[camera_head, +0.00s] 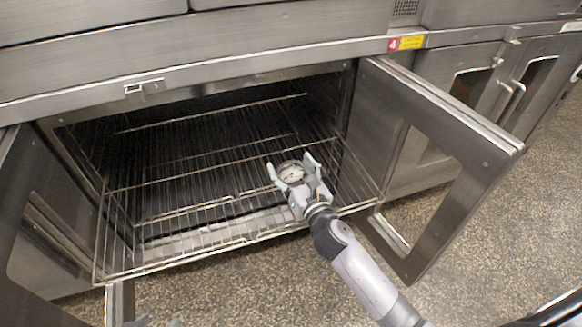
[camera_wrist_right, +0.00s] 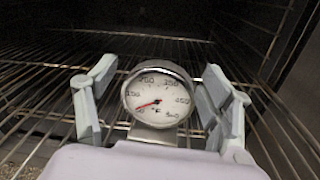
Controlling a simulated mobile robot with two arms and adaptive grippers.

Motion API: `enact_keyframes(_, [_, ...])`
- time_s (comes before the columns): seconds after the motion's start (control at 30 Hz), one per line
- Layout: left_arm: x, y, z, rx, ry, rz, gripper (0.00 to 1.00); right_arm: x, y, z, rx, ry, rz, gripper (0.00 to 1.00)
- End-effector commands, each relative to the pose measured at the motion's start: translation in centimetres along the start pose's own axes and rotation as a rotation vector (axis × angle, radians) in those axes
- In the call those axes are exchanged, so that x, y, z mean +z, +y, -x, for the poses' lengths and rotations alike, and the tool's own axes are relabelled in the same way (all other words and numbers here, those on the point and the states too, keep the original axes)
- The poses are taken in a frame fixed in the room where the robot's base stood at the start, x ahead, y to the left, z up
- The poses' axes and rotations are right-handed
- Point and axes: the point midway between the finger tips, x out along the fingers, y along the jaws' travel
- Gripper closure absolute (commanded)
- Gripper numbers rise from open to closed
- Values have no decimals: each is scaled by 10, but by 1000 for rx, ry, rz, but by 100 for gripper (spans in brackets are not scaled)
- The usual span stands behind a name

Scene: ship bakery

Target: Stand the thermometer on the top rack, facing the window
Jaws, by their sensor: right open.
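The thermometer (camera_head: 291,172) is a round silver dial with a white face and a red needle. It stands upright on the top rack (camera_head: 190,161), near the front right of the oven. In the right wrist view the thermometer (camera_wrist_right: 159,95) faces the camera, its dial readable and its metal base below partly hidden by my gripper. My right gripper (camera_head: 292,170) is open, with one finger on each side of the dial. In the right wrist view a gap shows between each finger and the dial.
The right oven door (camera_head: 440,110) stands open with a window opening, close to the right of my right arm. The left door (camera_head: 45,215) is also open. The rack is otherwise bare. Speckled floor (camera_head: 480,235) lies in front.

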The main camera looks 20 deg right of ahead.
Motion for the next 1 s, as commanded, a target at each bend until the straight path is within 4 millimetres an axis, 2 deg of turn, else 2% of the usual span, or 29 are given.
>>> enact_keyframes(0.17, [5, -1, 2, -3, -27, 0, 60, 3, 0, 0, 0, 0, 0, 26])
enact_keyframes(0.4, [51, -7, 20, -15, -244, 7, 60, 15, 2, 2, 0, 0, 0, 26])
enact_keyframes(0.53, [62, -8, 24, -17, -296, 9, 60, 11, 2, 36, -1, 4, 0, 26])
enact_keyframes(0.7, [63, -8, 24, -17, -300, 9, 60, 10, 2, 73, -2, 3, -1, 26])
enact_keyframes(0.83, [63, -8, 23, -17, -297, 9, 60, 11, 2, 96, -1, 2, -1, 26])
enact_keyframes(1.0, [55, -7, 19, -15, -259, 8, 60, 11, 2, 114, -1, 0, -2, 26])
